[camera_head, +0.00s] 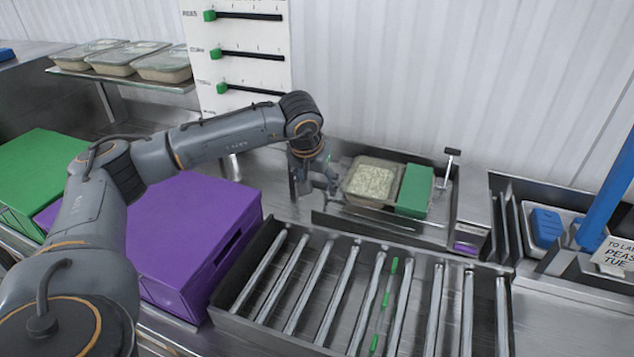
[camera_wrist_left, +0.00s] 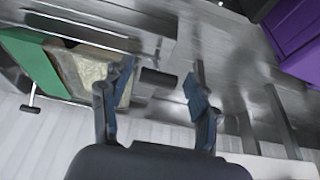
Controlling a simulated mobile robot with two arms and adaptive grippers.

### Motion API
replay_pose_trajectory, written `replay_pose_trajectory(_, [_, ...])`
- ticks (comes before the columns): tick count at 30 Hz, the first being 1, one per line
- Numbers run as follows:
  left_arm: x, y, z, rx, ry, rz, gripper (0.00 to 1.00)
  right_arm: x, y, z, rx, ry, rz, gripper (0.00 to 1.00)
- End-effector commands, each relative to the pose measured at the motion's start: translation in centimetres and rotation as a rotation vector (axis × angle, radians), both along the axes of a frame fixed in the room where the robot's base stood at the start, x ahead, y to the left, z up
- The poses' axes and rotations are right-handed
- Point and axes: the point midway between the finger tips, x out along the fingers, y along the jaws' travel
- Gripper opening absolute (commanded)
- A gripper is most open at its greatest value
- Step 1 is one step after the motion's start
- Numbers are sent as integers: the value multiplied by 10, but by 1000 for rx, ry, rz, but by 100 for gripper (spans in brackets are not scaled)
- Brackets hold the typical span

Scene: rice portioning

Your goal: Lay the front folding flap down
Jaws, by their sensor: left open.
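A metal fixture (camera_head: 443,213) holds a clear container of rice (camera_head: 371,181) and a green block (camera_head: 414,191). A long grey panel runs along the fixture's front side (camera_head: 380,230); I cannot tell clearly whether this is the front flap or how it is tilted. My left gripper (camera_head: 328,184) is at the fixture's left end, beside the rice container. In the left wrist view its two fingers are apart, with a dark bar-like knob (camera_wrist_left: 158,78) between them in the picture; I cannot tell whether they touch it. My right gripper is not in view.
A roller conveyor (camera_head: 365,290) lies in front of the fixture, with a purple box (camera_head: 185,235) to its left. A T-shaped handle (camera_head: 452,153) stands at the fixture's right end. Thin upright dividers (camera_head: 504,225) and a blue post (camera_head: 610,190) stand further right.

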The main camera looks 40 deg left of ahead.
Motion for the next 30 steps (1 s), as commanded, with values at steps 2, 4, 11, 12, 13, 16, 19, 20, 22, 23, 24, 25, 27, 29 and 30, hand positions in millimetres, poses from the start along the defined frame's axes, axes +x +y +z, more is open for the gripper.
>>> replay_pose_trajectory(2, [-3,0,13,0,-3,0,60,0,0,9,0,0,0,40])
replay_pose_trajectory(4, [-6,-1,22,0,-3,1,60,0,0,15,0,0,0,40])
replay_pose_trajectory(11, [-16,-4,47,0,-2,-1,60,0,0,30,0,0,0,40])
replay_pose_trajectory(12, [-17,-4,52,0,-2,0,60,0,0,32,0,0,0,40])
replay_pose_trajectory(13, [-18,-4,55,0,-2,0,60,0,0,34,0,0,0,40])
replay_pose_trajectory(16, [-21,-5,61,-1,-2,1,60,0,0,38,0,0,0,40])
replay_pose_trajectory(19, [-23,-5,64,-1,-2,1,60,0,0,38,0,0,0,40])
replay_pose_trajectory(20, [-23,-5,64,-1,-2,1,60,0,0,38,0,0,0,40])
replay_pose_trajectory(22, [-23,-5,63,0,-2,1,60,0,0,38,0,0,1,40])
replay_pose_trajectory(23, [-23,-5,63,0,-2,1,60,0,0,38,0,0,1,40])
replay_pose_trajectory(24, [-23,-5,63,0,-2,1,60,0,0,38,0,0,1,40])
replay_pose_trajectory(25, [-23,-5,63,0,-2,1,60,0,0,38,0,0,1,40])
replay_pose_trajectory(27, [-23,-5,63,-1,-2,1,60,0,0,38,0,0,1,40])
replay_pose_trajectory(29, [-23,-5,66,-1,-2,1,60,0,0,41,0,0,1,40])
replay_pose_trajectory(30, [-23,-5,70,-1,-2,1,60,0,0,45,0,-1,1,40])
